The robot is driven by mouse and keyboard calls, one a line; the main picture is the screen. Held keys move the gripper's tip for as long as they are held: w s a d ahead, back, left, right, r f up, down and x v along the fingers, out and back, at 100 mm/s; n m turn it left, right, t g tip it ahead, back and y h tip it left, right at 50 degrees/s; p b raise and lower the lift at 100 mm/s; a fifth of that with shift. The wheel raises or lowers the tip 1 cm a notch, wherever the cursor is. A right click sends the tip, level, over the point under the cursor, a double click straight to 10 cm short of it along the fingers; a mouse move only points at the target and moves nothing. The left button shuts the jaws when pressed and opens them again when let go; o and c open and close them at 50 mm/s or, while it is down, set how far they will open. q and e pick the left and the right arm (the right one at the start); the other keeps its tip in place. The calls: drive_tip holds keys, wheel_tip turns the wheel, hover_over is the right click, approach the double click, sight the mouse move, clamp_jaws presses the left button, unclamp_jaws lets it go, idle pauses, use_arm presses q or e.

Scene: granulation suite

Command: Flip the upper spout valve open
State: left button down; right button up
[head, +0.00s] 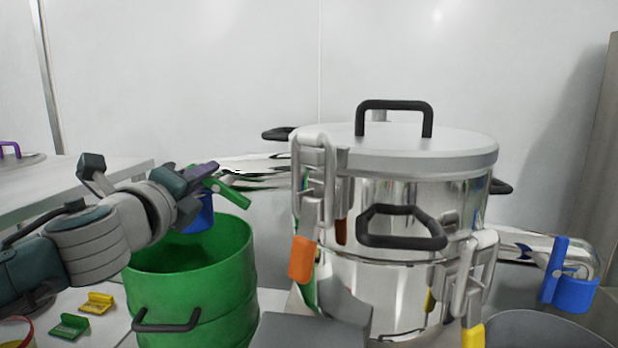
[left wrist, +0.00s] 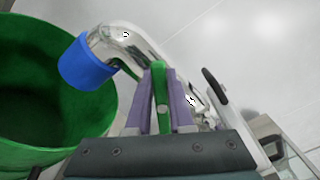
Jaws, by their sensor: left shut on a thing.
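The upper spout (head: 260,163) runs left from the shiny steel vessel (head: 380,200) and ends in a blue outlet collar (head: 202,217) over a green drum. Its green valve handle (head: 232,190) slants down to the right in the head view. My left gripper (head: 203,172) is at this handle. In the left wrist view its purple fingers (left wrist: 162,108) are shut on the green handle (left wrist: 160,82), one on each side. The curved spout (left wrist: 130,45) and blue collar (left wrist: 85,65) show beyond. My right gripper is not in view.
The open green drum (head: 190,285) stands below the spout. A lower spout (head: 530,245) with a blue handle (head: 556,268) is at the right, above a grey container (head: 540,328). Latches with orange (head: 302,258) and yellow (head: 473,337) grips are on the vessel front.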

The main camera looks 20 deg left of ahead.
use_arm(q)
drive_tip(key=n, duration=0.2)
drive_tip(key=shift+a+f+n+b, duration=0.15)
drive_tip(key=shift+f+n+b, duration=0.2)
drive_tip(key=shift+n+b, duration=0.05)
drive_tip(key=shift+f+n+b, duration=0.15)
drive_tip(key=shift+f+n, duration=0.05)
drive_tip(key=shift+n, duration=0.65)
drive_tip(key=shift+f+n+b, duration=0.15)
drive_tip(key=shift+n, duration=0.7)
drive_tip(key=c, duration=0.8)
unclamp_jaws()
drive_tip(key=shift+s, duration=0.1)
drive_tip(key=p+v, duration=0.1)
drive_tip(key=v, duration=0.8)
drive_tip(key=shift+s+p, duration=0.3)
drive_tip(key=shift+s, duration=0.1)
